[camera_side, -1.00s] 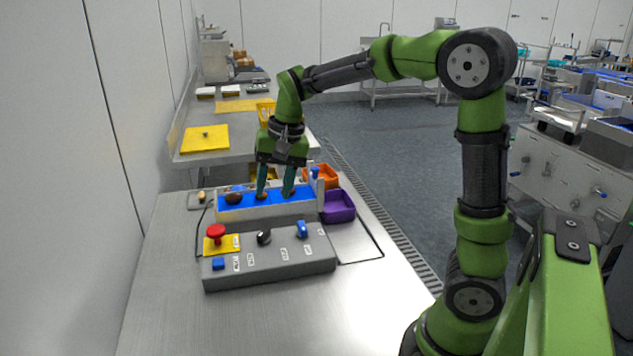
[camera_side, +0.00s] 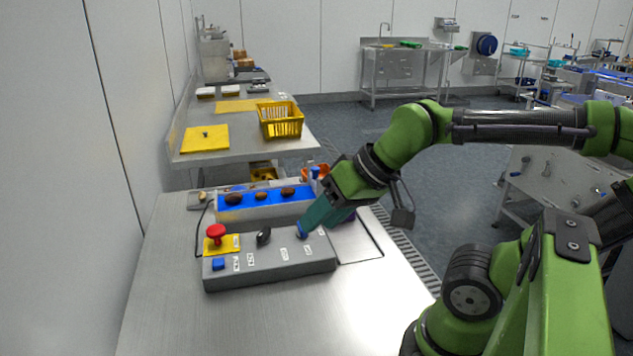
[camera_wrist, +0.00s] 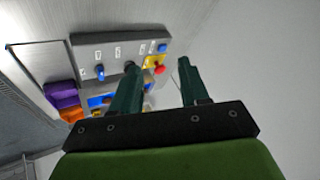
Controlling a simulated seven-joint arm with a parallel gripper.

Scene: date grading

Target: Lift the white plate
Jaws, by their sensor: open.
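I cannot pick out a white plate for certain in either view. Two small white flat items (camera_side: 205,92) lie on the far table in the side view, too small to identify. My gripper (camera_side: 306,228) is tilted down at the right end of the grey control panel (camera_side: 270,273), close to its blue knob (camera_side: 300,233). I cannot tell whether they touch. The wrist view shows my gripper (camera_wrist: 158,65) with its two green fingers apart and nothing between them. The panel's red button (camera_wrist: 159,70) shows beyond the gap.
Several brown dates, one at the left (camera_side: 233,199), lie on the blue belt (camera_side: 248,199) behind the panel. A purple bin (camera_wrist: 62,95) and an orange bin (camera_wrist: 72,115) stand beside the belt. A yellow basket (camera_side: 281,121) is on the far table. The steel table's front (camera_side: 230,325) is clear.

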